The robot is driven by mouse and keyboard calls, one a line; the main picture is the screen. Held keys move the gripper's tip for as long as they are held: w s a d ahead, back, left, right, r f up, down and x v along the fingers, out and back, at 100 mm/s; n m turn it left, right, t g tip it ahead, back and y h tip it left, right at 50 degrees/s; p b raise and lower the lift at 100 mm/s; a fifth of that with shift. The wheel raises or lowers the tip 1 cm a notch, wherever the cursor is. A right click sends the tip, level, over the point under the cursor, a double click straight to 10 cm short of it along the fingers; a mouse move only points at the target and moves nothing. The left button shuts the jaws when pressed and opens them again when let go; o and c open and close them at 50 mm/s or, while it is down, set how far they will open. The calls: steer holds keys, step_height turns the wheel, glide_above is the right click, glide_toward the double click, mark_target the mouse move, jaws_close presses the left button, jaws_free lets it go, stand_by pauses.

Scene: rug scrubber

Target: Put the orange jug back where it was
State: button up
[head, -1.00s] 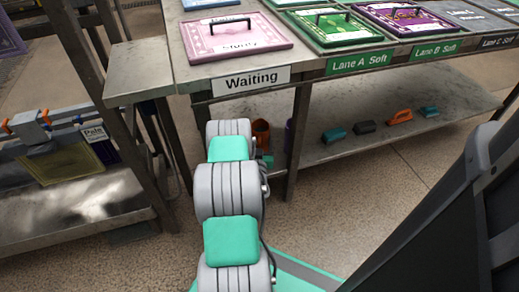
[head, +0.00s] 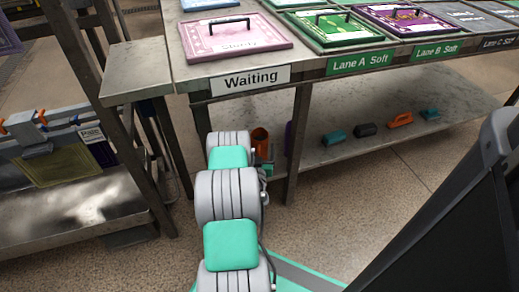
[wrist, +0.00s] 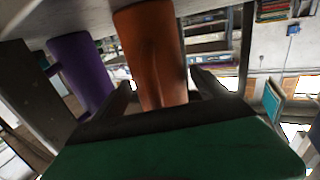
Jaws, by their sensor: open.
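The orange jug (head: 260,141) is at the left end of the lower shelf under the table marked "Waiting". My arm partly hides it in the head view. In the wrist view the orange jug (wrist: 150,45) is large and close, and its base is at the light shelf surface along the top of that inverted picture. My gripper (wrist: 165,92) is open, with one dark finger on each side of the jug. I cannot tell whether either finger touches it. My gripper is mostly hidden behind my arm in the head view.
A purple jug (wrist: 82,75) stands beside the orange one. A table leg (head: 298,145) is just right of the jugs. Several brushes, including an orange one (head: 401,120), lie further right on the lower shelf (head: 345,145). A metal rack (head: 85,205) stands at left.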

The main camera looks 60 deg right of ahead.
steer(key=shift+a+r, duration=0.1)
steer(key=shift+r, duration=0.05)
steer(key=v, duration=1.1)
steer(key=shift+s+a+b, duration=0.15)
steer(key=shift+a+b, duration=0.15)
steer(key=shift+a, duration=0.05)
